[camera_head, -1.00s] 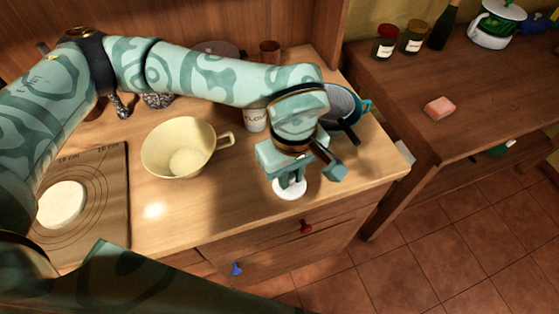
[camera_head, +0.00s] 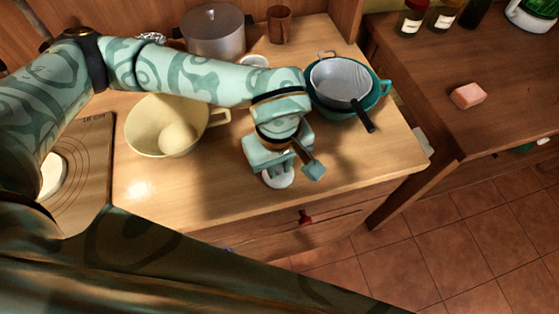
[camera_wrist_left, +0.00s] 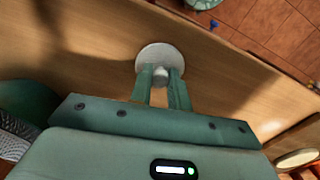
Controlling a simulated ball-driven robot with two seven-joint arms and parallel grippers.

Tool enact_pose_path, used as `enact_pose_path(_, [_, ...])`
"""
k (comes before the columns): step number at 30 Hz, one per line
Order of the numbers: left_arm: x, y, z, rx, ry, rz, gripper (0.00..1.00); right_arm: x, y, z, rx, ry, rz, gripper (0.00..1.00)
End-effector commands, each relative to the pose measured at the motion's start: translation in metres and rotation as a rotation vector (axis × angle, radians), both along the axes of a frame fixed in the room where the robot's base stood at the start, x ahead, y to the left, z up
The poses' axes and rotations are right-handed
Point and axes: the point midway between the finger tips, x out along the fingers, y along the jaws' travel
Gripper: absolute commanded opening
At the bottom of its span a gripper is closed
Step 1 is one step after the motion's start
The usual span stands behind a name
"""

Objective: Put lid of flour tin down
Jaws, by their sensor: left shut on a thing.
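My left gripper (camera_head: 279,170) is above the front part of the wooden counter, pointing down. It is shut on the knob of a round white lid (camera_head: 278,180). The lid also shows in the left wrist view (camera_wrist_left: 150,55), flat, with its knob between my fingers (camera_wrist_left: 163,76). I cannot tell whether the lid touches the counter. A white round rim (camera_head: 254,60), likely the flour tin, shows behind my left forearm, which hides the rest. My right gripper is not in view.
A cream bowl (camera_head: 148,130) stands left of the gripper. A teal colander (camera_head: 383,87) with a dark-handled strainer (camera_head: 343,78) stands to the right. A grey pot (camera_head: 215,35) and brown mug (camera_head: 280,25) are behind. Bare counter (camera_head: 225,195) lies around the lid, near the front edge.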

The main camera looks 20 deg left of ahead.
Motion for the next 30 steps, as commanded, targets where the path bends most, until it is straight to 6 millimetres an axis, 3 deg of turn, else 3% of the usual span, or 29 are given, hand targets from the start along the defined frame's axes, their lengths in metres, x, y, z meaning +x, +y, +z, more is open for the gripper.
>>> enact_pose_path(1, [0.0,0.0,-0.003,0.0,0.0,-0.001,0.0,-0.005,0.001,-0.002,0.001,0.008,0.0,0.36])
enact_pose_path(2, [0.0,0.0,-0.002,0.0,0.0,-0.001,0.26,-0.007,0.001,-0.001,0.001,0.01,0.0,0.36])
enact_pose_path(3, [0.0,0.0,-0.002,0.0,0.0,0.0,0.37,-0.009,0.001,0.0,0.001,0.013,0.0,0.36])
enact_pose_path(4, [0.0,0.0,-0.002,0.0,0.0,0.0,0.4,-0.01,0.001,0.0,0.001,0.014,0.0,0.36])
enact_pose_path(14, [0.0,0.0,0.004,0.0,0.0,0.0,0.4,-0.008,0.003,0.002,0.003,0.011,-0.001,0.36])
enact_pose_path(30, [0.0,0.0,0.111,0.0,-0.003,0.0,0.4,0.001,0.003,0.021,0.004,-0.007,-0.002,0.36])
